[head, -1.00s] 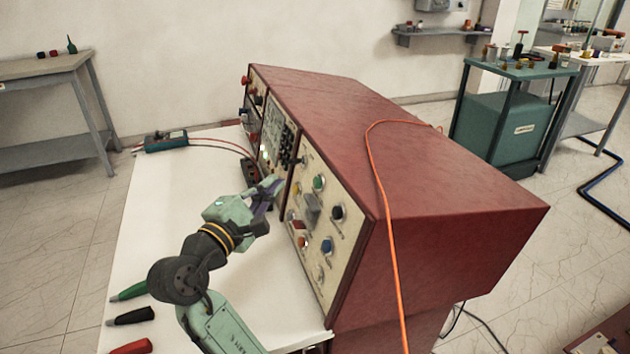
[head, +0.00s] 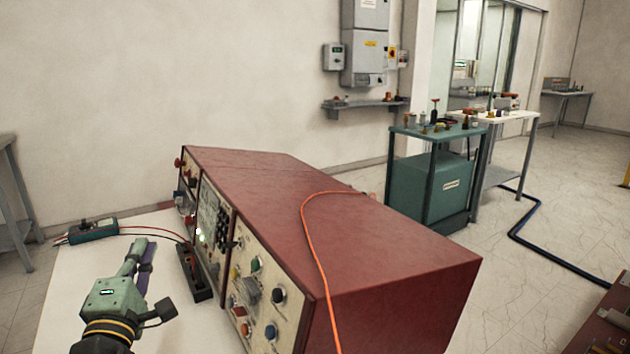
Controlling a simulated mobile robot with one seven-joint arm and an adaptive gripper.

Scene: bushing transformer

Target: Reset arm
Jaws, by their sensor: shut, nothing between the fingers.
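My gripper (head: 142,258) is at the lower left of the head view, over the white table top (head: 60,300). Its green and purple fingers point away from me and are shut with nothing between them. It is apart from the red instrument cabinet (head: 330,240), to the left of its front panel (head: 262,290). The panel carries coloured knobs, a keypad and a small screen. Most of my arm is below the picture edge.
A dark socket strip (head: 195,273) lies on the table against the panel. A teal meter (head: 93,230) with red and black leads lies at the table's back. An orange cable (head: 318,248) runs over the cabinet. A green transformer cart (head: 432,180) stands behind, with open floor to the right.

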